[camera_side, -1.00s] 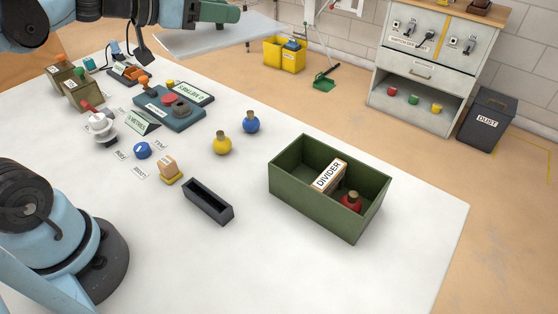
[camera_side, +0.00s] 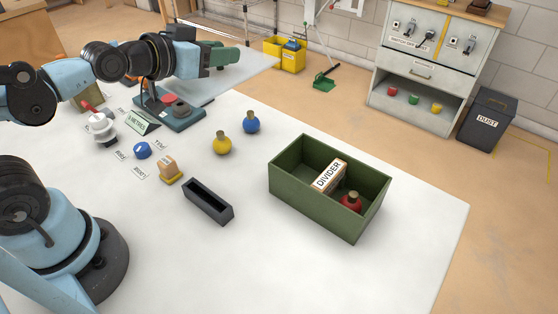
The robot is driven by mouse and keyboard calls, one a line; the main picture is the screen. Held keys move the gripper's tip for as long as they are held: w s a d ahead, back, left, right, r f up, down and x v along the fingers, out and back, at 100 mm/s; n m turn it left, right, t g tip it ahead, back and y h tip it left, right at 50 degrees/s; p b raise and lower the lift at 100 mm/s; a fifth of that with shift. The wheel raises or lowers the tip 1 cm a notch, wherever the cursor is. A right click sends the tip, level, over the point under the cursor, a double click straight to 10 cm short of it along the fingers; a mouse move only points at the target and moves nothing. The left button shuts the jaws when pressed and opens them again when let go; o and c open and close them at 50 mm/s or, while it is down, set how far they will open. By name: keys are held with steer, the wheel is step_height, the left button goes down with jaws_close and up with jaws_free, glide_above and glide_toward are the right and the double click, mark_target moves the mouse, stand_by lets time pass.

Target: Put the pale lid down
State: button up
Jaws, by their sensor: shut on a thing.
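My gripper (camera_side: 150,90) hangs low over the back left of the white table, in front of the teal box with a red button (camera_side: 172,103). Its dark fingers are partly hidden by my own arm and are small in this view. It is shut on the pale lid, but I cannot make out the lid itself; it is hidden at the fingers. I cannot tell whether it touches anything below.
A white fixture with a red handle (camera_side: 103,127), a METHOD sign (camera_side: 138,122), blue knob (camera_side: 142,151) and black tray (camera_side: 208,201) stand nearby. Yellow (camera_side: 222,144) and blue (camera_side: 251,122) flasks stand right. A green bin (camera_side: 318,217) holds a divider and red flask. The front table is clear.

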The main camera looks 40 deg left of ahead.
steer(key=s+d+f+m+g+h, duration=0.15)
steer(key=d+m+g+h, duration=0.35)
steer(key=d, duration=0.6)
steer(key=s+d+f+m+g+h, duration=0.1)
steer(key=d+f+m+g+h, duration=0.15)
steer(key=d+m+h, duration=0.6)
steer(key=s+d+r+m+g, duration=0.2)
steer(key=s+d+m+g, duration=0.2)
steer(key=d+g, duration=0.3)
steer(key=shift+s+d+r+h, duration=0.15)
steer(key=shift+s+d+h, duration=0.4)
steer(key=shift+d, duration=0.7)
steer(key=w+a+f, duration=0.1)
steer(key=w+f, duration=0.1)
steer(key=w, duration=0.1)
steer(key=w+a+f, duration=0.2)
steer(key=w, duration=0.1)
steer(key=w+a+f, duration=0.2)
steer(key=w+f, duration=0.1)
steer(key=w, duration=0.1)
steer(key=shift+a, duration=0.2)
steer(key=shift+w+f, duration=0.1)
steer(key=shift+f, duration=1.7)
steer(key=o, duration=1.1)
